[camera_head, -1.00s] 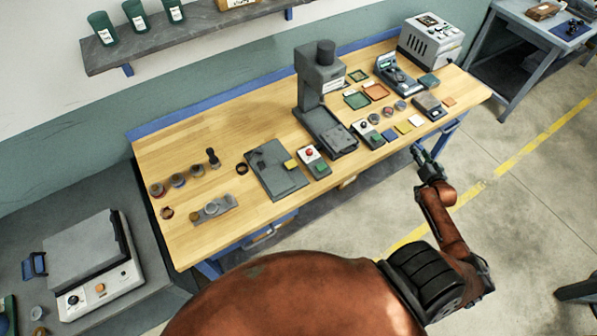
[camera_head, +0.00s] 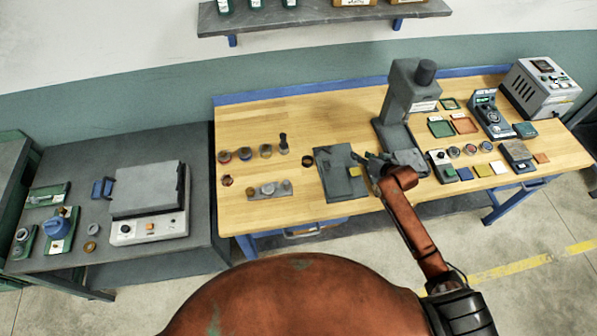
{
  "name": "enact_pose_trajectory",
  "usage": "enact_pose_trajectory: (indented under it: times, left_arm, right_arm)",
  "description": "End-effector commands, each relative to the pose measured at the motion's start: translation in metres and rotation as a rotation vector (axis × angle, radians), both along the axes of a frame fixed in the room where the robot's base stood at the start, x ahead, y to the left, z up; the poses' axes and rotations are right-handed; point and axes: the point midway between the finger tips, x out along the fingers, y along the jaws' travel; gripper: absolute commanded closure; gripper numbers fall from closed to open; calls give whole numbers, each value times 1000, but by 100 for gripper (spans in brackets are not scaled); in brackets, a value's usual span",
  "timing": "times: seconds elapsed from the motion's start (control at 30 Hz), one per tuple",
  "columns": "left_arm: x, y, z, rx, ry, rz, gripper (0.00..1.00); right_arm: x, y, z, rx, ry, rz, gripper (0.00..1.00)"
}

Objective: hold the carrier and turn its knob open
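A blue round-topped piece (camera_head: 58,224) stands on a green pad on the grey side table at the far left. A low grey block with round metal knobs (camera_head: 270,189) lies near the front edge of the wooden bench. I cannot tell for sure which of these is the carrier. My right gripper (camera_head: 364,163) is over the bench, by the right edge of the dark grey plate (camera_head: 336,185) and in front of the press. Its fingers are small and dark, so whether they are apart is unclear. No carrier shows in it. My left gripper is out of view.
A grey lidded box with controls (camera_head: 150,205) stands on the side table. The grey press (camera_head: 408,95) rises behind my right gripper. Several round pots (camera_head: 245,153) stand on the bench's left part. Small devices and coloured tiles crowd its right part.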

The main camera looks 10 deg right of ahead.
Motion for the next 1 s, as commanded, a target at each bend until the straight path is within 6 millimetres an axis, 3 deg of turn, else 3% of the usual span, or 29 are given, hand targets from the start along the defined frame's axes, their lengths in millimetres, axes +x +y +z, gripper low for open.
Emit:
enact_pose_trajectory:
  times: [0.03, 0.2, 0.4, 0.5, 0.6, 0.77, 1.0]
  left_arm:
    - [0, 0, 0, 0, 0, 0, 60]
    - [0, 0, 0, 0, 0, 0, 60]
    - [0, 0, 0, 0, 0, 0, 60]
    - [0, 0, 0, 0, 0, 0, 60]
    - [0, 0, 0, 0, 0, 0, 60]
    - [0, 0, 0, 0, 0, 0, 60]
    - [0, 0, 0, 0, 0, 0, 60]
  right_arm:
    - [6, 33, 6, -21, 22, 53, 61]
    - [4, 128, 18, -133, 144, 240, 61]
    - [-23, 216, 39, -276, 282, 482, 61]
    - [-40, 247, 53, -342, 334, 592, 61]
    - [-55, 267, 64, -396, 374, 680, 61]
    - [-70, 283, 75, -449, 411, 761, 61]
    - [-70, 290, 60, -462, 425, 780, 61]
